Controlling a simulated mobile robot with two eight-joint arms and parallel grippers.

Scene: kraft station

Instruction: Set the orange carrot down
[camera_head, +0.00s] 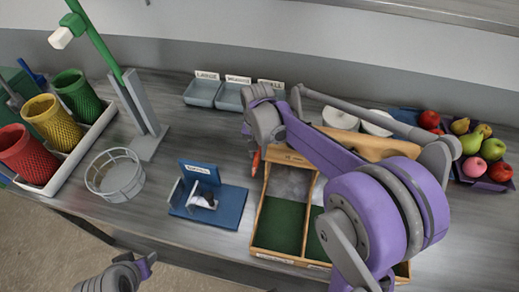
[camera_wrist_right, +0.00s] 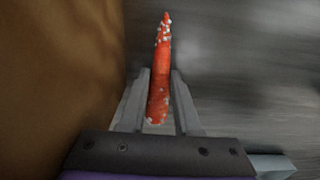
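The orange carrot (camera_head: 256,161) shows as a small orange tip just left of the wooden divided box (camera_head: 262,205), below the end of my right arm. In the right wrist view the carrot (camera_wrist_right: 162,72) lies lengthwise between the two grey fingers of my right gripper (camera_wrist_right: 161,88). The fingers close in on its sides, so the gripper looks shut on it. Whether the carrot touches the table is unclear. My left gripper (camera_head: 148,264) is at the lower left edge in the head view, away from the carrot; its fingers cannot be made out.
A blue stand (camera_head: 230,208) sits left of the box. A wire basket (camera_head: 105,192) and coloured bins (camera_head: 52,122) stand further left. Labelled grey trays (camera_head: 203,92) are behind. Fruit trays (camera_head: 480,183) are at the right. My right arm hides much of the box.

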